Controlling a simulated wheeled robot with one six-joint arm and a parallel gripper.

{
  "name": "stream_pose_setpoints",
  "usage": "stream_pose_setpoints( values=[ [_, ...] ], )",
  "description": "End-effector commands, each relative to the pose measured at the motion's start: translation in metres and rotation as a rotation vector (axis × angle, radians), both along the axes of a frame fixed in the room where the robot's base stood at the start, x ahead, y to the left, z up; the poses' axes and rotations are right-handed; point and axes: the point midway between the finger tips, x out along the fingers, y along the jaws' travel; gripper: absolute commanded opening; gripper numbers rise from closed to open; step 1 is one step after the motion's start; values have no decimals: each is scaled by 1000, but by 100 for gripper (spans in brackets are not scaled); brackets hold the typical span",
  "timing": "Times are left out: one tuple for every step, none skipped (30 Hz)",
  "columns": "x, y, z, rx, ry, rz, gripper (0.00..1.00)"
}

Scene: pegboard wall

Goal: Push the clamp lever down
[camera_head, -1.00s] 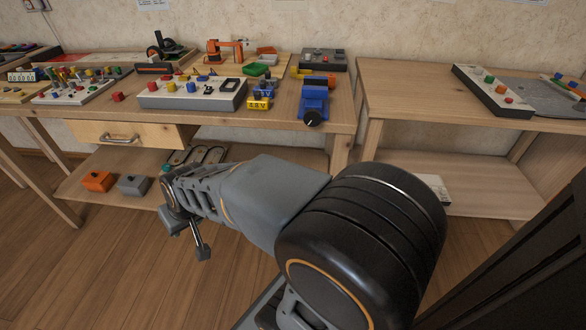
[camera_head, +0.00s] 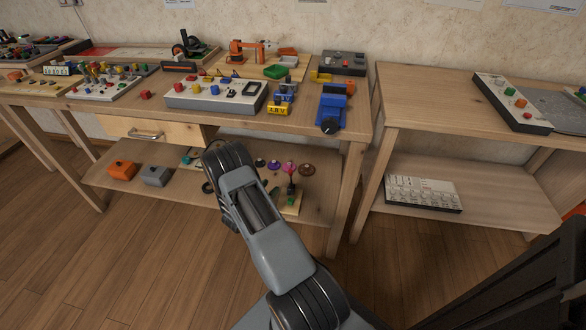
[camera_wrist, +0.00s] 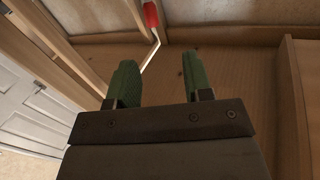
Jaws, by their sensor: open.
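In the wrist view a red grip on a thin bent metal rod (camera_wrist: 151,16) shows at the top edge, beyond my fingers; it may be the clamp lever, but its base is out of view. My gripper (camera_wrist: 157,78) has two green fingers spread apart with nothing between them. It is apart from the red grip. In the head view my gripper is largely hidden behind my arm, in front of the lower shelf. I cannot clearly pick out a clamp in the head view.
The workbench (camera_head: 300,125) holds a button panel (camera_head: 213,97), a blue vise-like device (camera_head: 332,108) and an orange device (camera_head: 247,50). The lower shelf (camera_head: 105,173) holds orange (camera_head: 122,171) and grey (camera_head: 155,176) boxes and several coloured knobs. Open floor lies in front.

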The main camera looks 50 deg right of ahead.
Motion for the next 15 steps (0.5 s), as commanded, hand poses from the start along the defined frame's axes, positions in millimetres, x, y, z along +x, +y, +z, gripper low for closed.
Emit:
stream_pose_setpoints(
  values=[
    [-4,-3,-2,-16,6,-15,46],
    [-6,-5,-3,-23,8,-22,46],
    [-7,-8,-4,-30,10,-30,46],
    [-8,-11,-4,-34,11,-34,46],
    [-8,-15,-5,-37,12,-36,46],
    [-8,-21,-5,-38,12,-39,46],
    [-8,-26,-5,-39,11,-39,46],
    [-7,-32,-5,-39,11,-39,46],
    [-7,-39,-6,-37,9,-39,46],
    [-6,-45,-6,-38,10,-38,46],
    [-5,-51,-6,-38,10,-39,46],
    [-5,-59,-5,-39,10,-38,46],
    [-4,-65,-6,-38,9,-38,46],
    [-3,-71,-6,-37,9,-38,46],
    [-3,-78,-6,-38,10,-37,46]
  ],
)
